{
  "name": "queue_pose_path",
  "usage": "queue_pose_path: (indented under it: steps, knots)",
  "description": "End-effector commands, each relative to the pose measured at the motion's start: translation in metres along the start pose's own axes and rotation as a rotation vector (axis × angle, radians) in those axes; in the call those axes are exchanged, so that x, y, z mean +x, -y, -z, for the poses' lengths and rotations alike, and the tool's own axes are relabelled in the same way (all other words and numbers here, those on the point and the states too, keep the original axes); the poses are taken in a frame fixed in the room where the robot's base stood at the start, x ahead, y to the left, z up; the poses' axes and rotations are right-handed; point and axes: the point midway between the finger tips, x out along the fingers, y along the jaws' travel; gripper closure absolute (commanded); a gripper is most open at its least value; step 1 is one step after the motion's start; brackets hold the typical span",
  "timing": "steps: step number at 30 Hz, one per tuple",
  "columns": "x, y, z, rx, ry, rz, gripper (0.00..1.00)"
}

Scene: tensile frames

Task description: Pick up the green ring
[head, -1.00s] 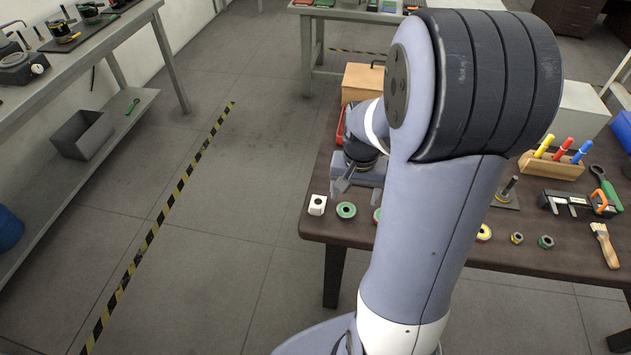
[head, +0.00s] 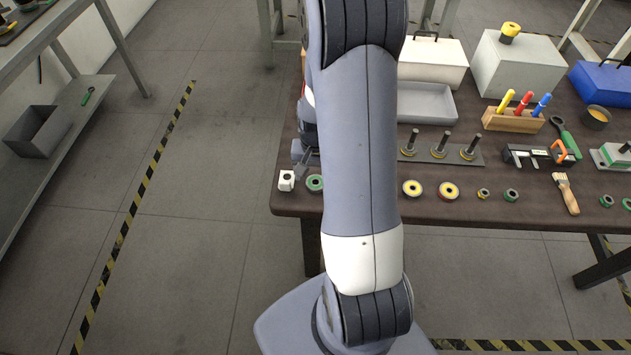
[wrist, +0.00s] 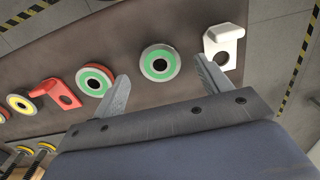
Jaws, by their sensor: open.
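The fingers look apart from the ring. In the head view the ring (head: 321,185) shows at the table's left front corner, just left of my arm. My gripper (head: 306,158) is partly hidden behind my arm there. A second ring, green-faced with an orange-red rim (wrist: 83,80), lies to the left in the wrist view.
A white bracket (wrist: 225,40) stands close to the right finger in the wrist view. A red bracket (wrist: 55,92) and a yellow ring (wrist: 13,101) lie further left. In the head view, pegs stand on a plate (head: 425,155). A grey tray (head: 425,103) lies behind.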

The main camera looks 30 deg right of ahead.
Motion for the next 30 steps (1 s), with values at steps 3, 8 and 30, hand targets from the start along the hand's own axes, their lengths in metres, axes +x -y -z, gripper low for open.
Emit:
queue_pose_path:
  steps: [3, 8, 30]
  knots:
    - [0.014, 0.0, 0.0, 0.0, 0.003, -0.001, 0.27]
    - [0.025, 0.0, 0.001, 0.0, 0.001, 0.0, 0.27]
    - [0.026, 0.0, 0.001, 0.0, -0.001, 0.0, 0.66]
